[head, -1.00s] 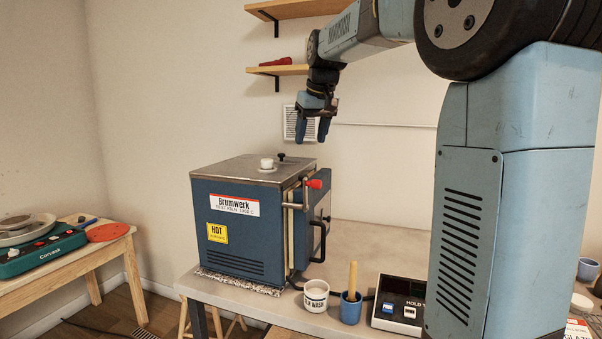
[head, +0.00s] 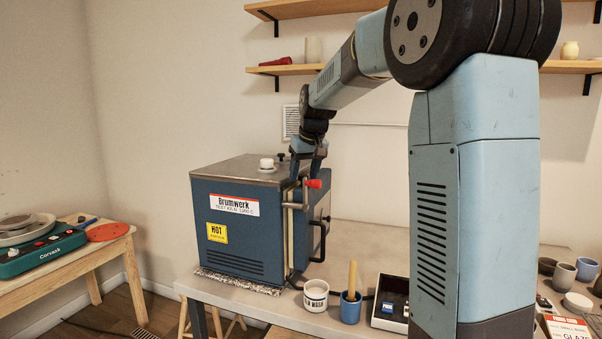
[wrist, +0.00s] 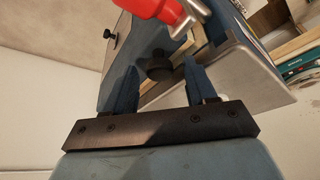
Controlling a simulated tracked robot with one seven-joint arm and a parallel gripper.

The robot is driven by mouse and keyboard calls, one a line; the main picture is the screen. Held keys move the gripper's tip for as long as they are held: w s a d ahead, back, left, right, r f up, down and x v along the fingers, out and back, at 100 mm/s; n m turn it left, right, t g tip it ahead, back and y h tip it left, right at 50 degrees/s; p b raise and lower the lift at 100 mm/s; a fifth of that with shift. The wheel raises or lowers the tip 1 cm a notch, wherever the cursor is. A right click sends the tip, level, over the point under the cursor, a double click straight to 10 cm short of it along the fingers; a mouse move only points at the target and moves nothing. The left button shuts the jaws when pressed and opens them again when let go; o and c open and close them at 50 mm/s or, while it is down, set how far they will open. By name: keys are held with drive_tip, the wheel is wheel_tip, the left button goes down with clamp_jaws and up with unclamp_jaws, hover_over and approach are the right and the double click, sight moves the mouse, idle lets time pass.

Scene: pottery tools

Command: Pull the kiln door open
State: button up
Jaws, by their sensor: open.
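The blue kiln (head: 235,232) stands on the left end of the grey bench in the head view. Its door (head: 324,208) is on the right side, with a black bar handle (head: 318,243). A cream strip shows between body and door; I cannot tell whether the door is ajar. A metal latch lever with a red grip (head: 314,184) sits at the door's upper edge. My gripper (head: 306,174) is open and points down beside the latch. In the wrist view the red grip (wrist: 152,6) is ahead of my open gripper (wrist: 162,86), and a dark knob (wrist: 158,67) shows between the fingers.
A white cup (head: 315,296), a blue cup (head: 350,308) with a wooden stick and a control box (head: 390,302) stand on the bench right of the kiln, near the door side. Shelves (head: 285,70) hang on the wall above.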

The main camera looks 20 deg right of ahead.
clamp_jaws()
idle(0.5)
